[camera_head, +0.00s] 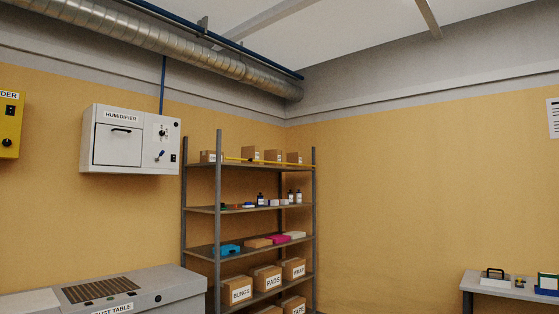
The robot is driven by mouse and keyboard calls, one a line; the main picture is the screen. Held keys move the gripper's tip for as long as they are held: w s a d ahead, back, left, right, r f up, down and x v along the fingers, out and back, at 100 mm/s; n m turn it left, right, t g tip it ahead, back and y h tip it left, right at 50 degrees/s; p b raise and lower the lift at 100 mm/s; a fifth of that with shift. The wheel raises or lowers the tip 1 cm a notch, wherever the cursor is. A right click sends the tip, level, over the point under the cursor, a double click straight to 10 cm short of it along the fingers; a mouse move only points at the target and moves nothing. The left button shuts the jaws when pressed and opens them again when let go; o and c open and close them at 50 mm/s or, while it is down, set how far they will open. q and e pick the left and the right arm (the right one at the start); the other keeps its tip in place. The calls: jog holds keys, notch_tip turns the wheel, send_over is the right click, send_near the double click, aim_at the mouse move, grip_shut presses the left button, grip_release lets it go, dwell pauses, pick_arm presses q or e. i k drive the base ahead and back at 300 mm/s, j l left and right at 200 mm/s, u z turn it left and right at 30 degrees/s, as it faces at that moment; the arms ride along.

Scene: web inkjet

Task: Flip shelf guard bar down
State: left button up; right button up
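A grey metal shelf rack (218,180) stands in the corner at the middle of the head view. A thin yellow guard bar (262,161) runs across the front of its top shelf, in front of several small cardboard boxes (249,153). The bar looks roughly level and sits a little above the shelf board. Its end fittings are too small to make out. Neither of my grippers shows in this view.
Lower shelves hold bottles, coloured packs and labelled cartons (236,290). A white humidifier box (130,140) hangs on the left wall. A grey dust table (105,292) stands front left. A small table (483,283) with items is at right. Open space lies between.

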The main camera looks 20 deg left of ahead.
aim_at(250, 160)
jog(key=u, duration=0.5)
jog(key=i, duration=4.75)
jog(key=i+j+z, duration=0.1)
jog(key=z, duration=0.4)
